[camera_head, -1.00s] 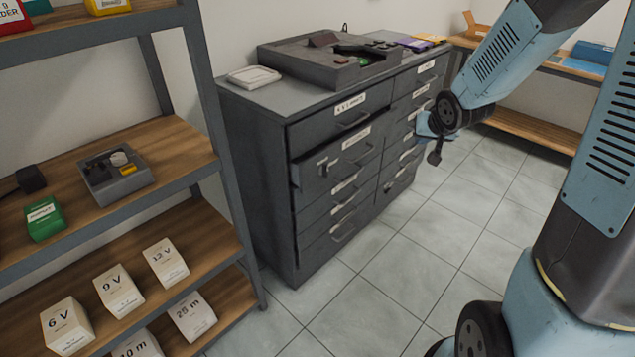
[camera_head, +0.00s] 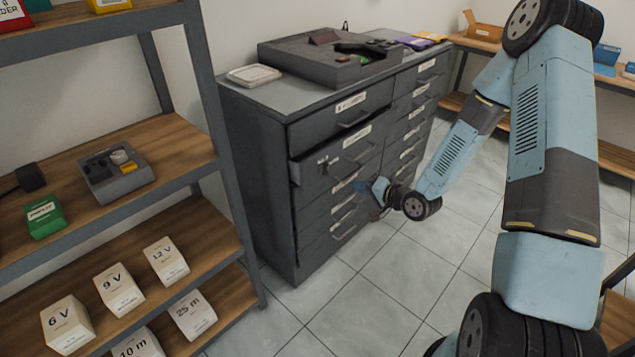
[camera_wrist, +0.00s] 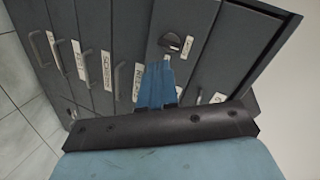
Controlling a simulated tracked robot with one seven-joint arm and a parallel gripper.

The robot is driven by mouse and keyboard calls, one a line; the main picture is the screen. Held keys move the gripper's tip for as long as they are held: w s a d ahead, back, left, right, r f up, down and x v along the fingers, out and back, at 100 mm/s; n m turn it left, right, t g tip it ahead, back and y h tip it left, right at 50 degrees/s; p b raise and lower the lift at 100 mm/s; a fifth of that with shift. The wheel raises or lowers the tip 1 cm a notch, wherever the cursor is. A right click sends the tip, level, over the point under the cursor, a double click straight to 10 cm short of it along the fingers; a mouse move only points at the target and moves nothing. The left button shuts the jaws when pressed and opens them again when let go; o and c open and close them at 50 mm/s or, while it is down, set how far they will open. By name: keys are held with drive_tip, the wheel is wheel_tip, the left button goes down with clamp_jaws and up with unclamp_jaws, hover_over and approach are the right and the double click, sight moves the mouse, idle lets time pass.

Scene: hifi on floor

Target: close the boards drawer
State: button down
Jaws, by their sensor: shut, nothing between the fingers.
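A dark grey drawer cabinet (camera_head: 255,190) stands against the wall with two columns of drawers. The second drawer from the top in the left column (camera_head: 310,172) sticks out a little; the others look flush. Its label is too small to read, so I cannot confirm that it is the boards drawer. My gripper (camera_head: 364,187) is shut and empty, close to the cabinet front near this drawer's lower right. In the wrist view, my blue fingers (camera_wrist: 157,82) point at a drawer front (camera_wrist: 190,35) with a dark round fitting. I cannot tell whether they touch it.
A shelf unit (camera_head: 225,160) with boxes stands at left. Tiled floor (camera_head: 370,300) is clear before the cabinet. Benches (camera_head: 615,160) stand at the back right.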

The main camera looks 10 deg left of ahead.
wheel_tip(320, 180, down, 3)
drive_tip(key=s+a+m+t+y, duration=0.1)
drive_tip(key=s+a+m+y, duration=0.1)
drive_tip(key=m, duration=0.1)
drive_tip(key=m+t+y, duration=0.1)
approach(309, 177)
drive_tip(key=x, duration=0.6)
drive_tip(key=shift+w+a, duration=0.25)
drive_tip(key=shift+a, duration=0.05)
drive_tip(key=shift+w, duration=0.1)
